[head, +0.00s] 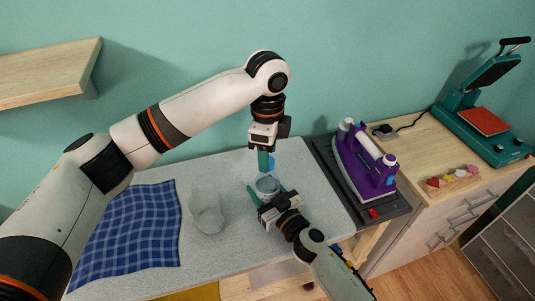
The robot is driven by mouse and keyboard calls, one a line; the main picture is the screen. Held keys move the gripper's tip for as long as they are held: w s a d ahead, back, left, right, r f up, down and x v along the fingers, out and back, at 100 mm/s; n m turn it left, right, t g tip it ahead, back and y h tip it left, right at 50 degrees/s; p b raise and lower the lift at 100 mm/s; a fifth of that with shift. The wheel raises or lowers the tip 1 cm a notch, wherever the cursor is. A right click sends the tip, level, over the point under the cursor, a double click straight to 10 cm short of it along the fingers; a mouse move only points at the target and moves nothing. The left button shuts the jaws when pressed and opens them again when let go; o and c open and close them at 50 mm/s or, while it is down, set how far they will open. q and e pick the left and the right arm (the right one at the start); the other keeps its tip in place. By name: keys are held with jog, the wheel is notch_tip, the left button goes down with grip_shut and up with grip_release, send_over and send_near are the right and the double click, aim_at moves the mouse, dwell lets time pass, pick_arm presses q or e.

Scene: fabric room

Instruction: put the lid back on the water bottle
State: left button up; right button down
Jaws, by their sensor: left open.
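The water bottle (267,185) is a bluish, see-through vessel on the light grey table, seen steeply from above. My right gripper (268,190) reaches in from the lower right, with one teal finger on each side of the bottle. Whether both fingers press on it I cannot tell. My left gripper (264,161) points down just behind the bottle. It is open, though its fingers overlap in this view. A bright blue round piece, seemingly the lid (271,162), shows beside its fingertips, partly hidden by them. Whether it lies on the table or between the fingers is unclear.
A clear empty container (206,211) stands left of the bottle on the table (225,250). A blue checked cloth (130,235) lies farther left. A purple iron (364,163) stands on a dark base at right. A wooden shelf (45,75) juts out upper left.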

pick_arm(q)
notch_tip(320, 180, up, 11)
dwell(0.3)
jog(key=shift+f, duration=0.1)
pick_arm(e)
jog(key=shift+c, duration=2.3)
grip_release()
jog(key=shift+s, duration=0.1)
jog(key=b+v, duration=0.1)
jog(key=v, duration=0.9)
jog(key=shift+s+d+f, duration=0.1)
jog(key=shift+s+f, duration=0.05)
pick_arm(q)
jog(key=shift+f, duration=0.6)
pick_arm(e)
jog(key=shift+s+d, duration=0.4)
jog(key=shift+s, duration=0.2)
